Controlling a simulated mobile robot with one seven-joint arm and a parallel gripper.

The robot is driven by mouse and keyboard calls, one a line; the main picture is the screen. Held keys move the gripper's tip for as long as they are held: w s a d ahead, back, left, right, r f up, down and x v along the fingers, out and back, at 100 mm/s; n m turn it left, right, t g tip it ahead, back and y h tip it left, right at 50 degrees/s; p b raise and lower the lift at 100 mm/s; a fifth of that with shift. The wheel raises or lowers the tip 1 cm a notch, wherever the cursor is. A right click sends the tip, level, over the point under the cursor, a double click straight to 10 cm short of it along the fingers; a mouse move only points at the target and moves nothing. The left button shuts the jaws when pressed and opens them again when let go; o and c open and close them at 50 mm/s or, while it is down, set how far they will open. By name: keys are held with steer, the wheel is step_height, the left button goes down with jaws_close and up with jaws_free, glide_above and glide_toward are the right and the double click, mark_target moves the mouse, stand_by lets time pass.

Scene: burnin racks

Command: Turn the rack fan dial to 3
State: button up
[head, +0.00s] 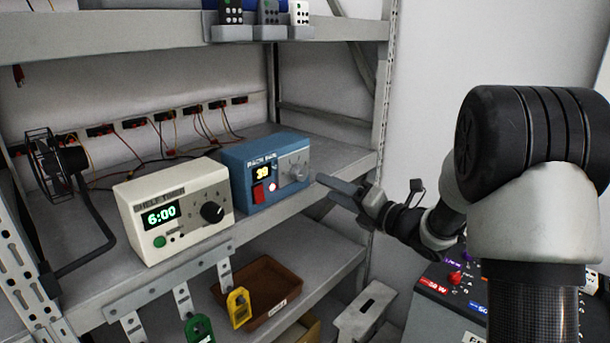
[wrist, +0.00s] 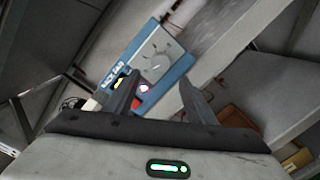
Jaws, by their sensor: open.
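The blue rack fan box (head: 240,163) stands on the middle shelf, with a lit yellow display reading about 39, a red switch (head: 258,193) and a pink-lit button. Its grey dial (head: 293,168) is on the right of its front; the pointer setting is too small to read. The box (wrist: 187,63) and its dial (wrist: 157,62) also show in the wrist view, tilted. My gripper (head: 328,187) is open and empty, just right of the dial and apart from it. In the wrist view its two fingers (wrist: 160,95) point toward the box, with the dial beyond them.
A white shelf timer (head: 150,243) reading 6:00, with a black knob, stands left of the blue box. A black fan (head: 45,165) is at the far left. A brown bin (head: 265,285) and hanging yellow and green tags are below. The shelf's right post (head: 385,100) is near my arm.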

mark_target(303, 176)
steer(key=p+x, duration=0.1)
steer(key=x, duration=0.9)
steer(key=shift+c, duration=0.2)
steer(key=c, duration=1)
